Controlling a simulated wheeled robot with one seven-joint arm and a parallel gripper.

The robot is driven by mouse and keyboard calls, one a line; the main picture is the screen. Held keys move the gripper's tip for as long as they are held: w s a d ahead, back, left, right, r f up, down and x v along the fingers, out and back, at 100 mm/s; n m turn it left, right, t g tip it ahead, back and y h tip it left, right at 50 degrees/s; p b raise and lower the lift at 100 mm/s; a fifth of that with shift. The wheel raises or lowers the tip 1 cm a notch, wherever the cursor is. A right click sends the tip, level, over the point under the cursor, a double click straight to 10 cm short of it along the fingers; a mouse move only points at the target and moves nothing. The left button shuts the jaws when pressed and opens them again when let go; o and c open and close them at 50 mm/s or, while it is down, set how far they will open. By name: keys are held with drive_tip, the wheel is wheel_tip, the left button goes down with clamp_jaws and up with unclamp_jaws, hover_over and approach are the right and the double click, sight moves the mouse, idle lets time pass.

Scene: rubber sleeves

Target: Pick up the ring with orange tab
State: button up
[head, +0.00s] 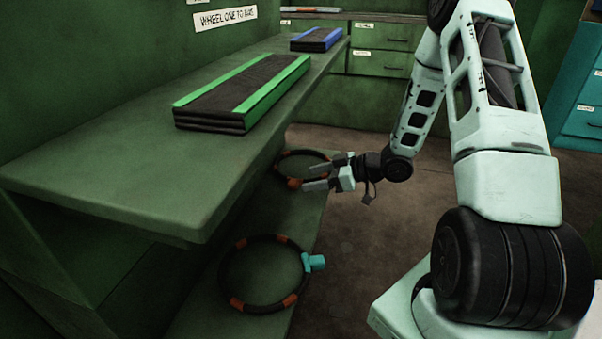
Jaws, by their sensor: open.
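A black ring with orange bands (303,152) lies on the low green shelf, under the upper shelf's far part. An orange piece (294,183) on its near edge looks like its tab, though it is small and partly beside my finger. My gripper (311,177) is open, its two pale fingers pointing left over the ring's near right side. I cannot tell whether a finger touches the ring. A second black ring with orange bands (223,270) lies nearer on the same shelf. It has a teal tab (314,262) on its right side.
The upper green shelf (120,165) overhangs the low shelf (215,318) on the left. Green-striped mats (240,90) and blue-striped mats (316,39) lie on it. Drawers (383,63) stand at the back, a teal cabinet (585,90) at right. The brown floor between is clear.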

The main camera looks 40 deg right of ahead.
sight(296, 181)
drive_tip(key=b+x, duration=0.2)
drive_tip(key=x, duration=0.3)
drive_tip(key=shift+f+b, duration=0.2)
drive_tip(key=shift+b, duration=0.2)
drive_tip(key=c, duration=1.1)
